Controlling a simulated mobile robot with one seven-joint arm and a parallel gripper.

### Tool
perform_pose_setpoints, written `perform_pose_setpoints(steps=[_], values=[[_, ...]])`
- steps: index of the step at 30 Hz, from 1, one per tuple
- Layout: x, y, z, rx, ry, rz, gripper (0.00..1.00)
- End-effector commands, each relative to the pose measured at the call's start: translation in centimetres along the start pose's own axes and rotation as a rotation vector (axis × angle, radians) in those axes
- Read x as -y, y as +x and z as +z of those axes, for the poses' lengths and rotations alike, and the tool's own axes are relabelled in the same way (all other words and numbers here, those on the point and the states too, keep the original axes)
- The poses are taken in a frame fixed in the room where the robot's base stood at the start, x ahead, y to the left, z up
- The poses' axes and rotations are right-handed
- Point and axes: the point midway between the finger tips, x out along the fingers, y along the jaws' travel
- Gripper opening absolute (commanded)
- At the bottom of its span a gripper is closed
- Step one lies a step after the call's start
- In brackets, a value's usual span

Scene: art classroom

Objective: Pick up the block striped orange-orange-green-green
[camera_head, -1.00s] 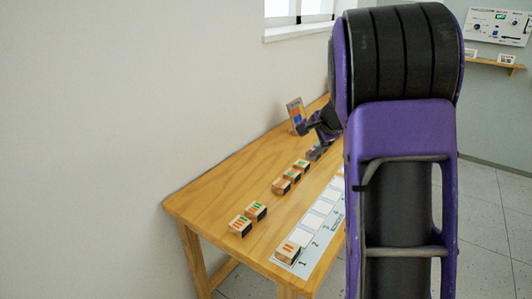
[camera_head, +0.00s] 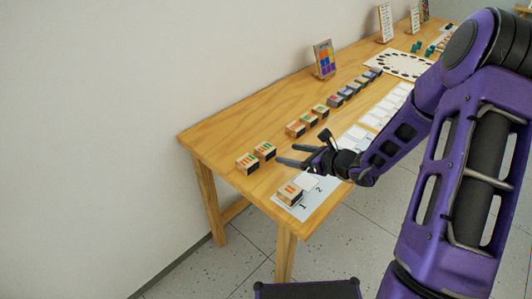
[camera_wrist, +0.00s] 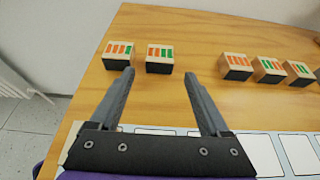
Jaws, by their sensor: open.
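The block that appears striped orange-orange-green-green (camera_wrist: 160,58) stands on the table in the wrist view, second from the left; its fine stripes are small. It also shows in the head view as the right block of the near pair (camera_head: 265,152). My gripper (camera_wrist: 159,73) is open and empty, with its fingers on either side of this block in the picture and the block beyond the tips. In the head view my gripper (camera_head: 285,154) is above the table, to the right of the block and apart from it.
Several more striped blocks (camera_wrist: 235,67) stand to the right. A numbered white strip (camera_head: 327,187) with one block (camera_head: 290,194) on it lies along the table's front. The wall is behind.

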Motion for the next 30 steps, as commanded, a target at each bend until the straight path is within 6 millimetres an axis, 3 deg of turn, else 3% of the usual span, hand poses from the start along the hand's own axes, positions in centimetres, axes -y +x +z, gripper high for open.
perform_pose_setpoints(steps=[3, 9, 16, 24, 30], values=[[0.0, 2.8, -0.2, 0.0, -0.001, 0.002, 0.8], [0.0, 5.9, -0.1, -0.002, -0.002, 0.0, 0.8], [0.0, 7.5, -0.2, -0.001, -0.002, 0.0, 0.8], [0.0, 11.3, -0.5, -0.002, -0.002, 0.0, 0.8], [0.0, 11.9, -0.5, -0.002, -0.001, -0.001, 0.8]])
